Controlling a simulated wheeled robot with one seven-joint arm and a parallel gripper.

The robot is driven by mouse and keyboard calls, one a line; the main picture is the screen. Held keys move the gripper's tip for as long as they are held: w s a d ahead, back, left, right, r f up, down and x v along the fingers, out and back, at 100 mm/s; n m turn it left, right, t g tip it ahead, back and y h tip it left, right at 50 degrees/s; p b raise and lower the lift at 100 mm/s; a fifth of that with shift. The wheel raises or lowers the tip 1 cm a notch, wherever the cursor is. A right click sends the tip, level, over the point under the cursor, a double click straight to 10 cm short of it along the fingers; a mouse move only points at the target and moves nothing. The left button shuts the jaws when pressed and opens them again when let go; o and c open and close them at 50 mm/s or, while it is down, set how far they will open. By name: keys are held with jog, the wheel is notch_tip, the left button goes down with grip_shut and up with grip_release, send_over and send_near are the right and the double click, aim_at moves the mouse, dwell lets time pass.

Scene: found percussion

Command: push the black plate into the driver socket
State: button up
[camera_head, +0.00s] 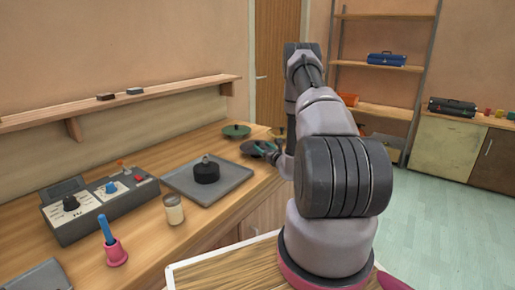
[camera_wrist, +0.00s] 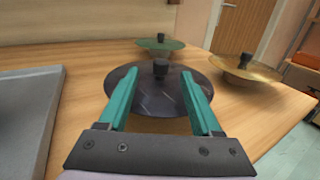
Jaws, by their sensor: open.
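A round black plate (camera_wrist: 155,97) with a dark knob on top lies on the wooden counter. It also shows in the head view (camera_head: 250,148), partly behind my gripper. My gripper (camera_wrist: 160,80) is open, with its teal fingers reaching over the plate, one on each side of the knob. No grasp on the plate shows. In the head view, a black cylinder (camera_head: 206,174) with a small top fitting stands on a grey tray (camera_head: 230,186). It may be the driver with its socket; I cannot see a socket opening.
A green plate (camera_wrist: 160,45) and a brass plate (camera_wrist: 246,70) lie beyond the black one. A wall shelf (camera_head: 130,96) overhangs the counter's back.

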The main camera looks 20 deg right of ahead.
aim_at(259, 143)
jog(key=w, duration=0.3)
jog(key=shift+w, duration=0.25)
grip_shut()
jog(key=shift+r, duration=0.1)
